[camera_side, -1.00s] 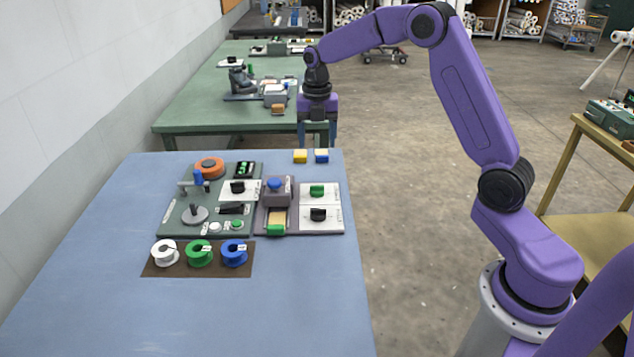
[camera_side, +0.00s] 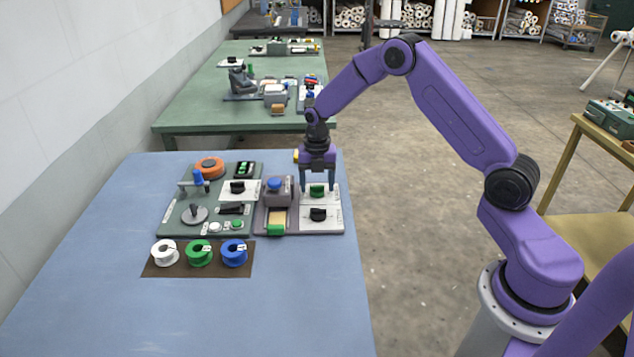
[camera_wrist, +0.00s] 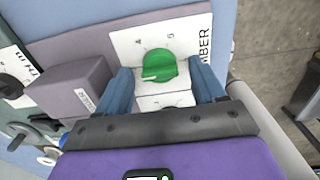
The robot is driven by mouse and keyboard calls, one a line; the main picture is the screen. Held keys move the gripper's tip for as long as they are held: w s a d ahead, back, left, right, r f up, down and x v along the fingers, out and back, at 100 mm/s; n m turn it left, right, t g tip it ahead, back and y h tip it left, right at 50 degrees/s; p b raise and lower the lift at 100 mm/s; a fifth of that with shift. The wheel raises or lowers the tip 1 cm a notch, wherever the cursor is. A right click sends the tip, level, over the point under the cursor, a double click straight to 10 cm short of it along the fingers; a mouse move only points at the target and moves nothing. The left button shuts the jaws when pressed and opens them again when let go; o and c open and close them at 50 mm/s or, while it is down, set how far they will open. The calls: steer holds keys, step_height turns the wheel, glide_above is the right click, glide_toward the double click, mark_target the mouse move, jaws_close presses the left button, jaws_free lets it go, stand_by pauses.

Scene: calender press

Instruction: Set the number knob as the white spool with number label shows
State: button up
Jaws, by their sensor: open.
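The number knob (camera_side: 317,190) is green and sits on a white plate at the right of the panel. In the wrist view the green knob (camera_wrist: 159,66) has a white pointer mark toward the left, and the word ending "MBER" stands beside it. My gripper (camera_side: 318,187) is open above the knob. In the wrist view its fingers (camera_wrist: 165,85) stand on either side of the knob, apart from it. The white spool (camera_side: 165,252) lies at the left of a brown mat, with a small label too small to read.
A green spool (camera_side: 199,252) and a blue spool (camera_side: 235,252) share the brown mat (camera_side: 153,271). A black knob (camera_side: 318,214) sits in front of the green one. A grey block with a blue button (camera_side: 274,184) stands close left. The front of the blue table is clear.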

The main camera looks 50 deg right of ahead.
steer(key=c, duration=1.1)
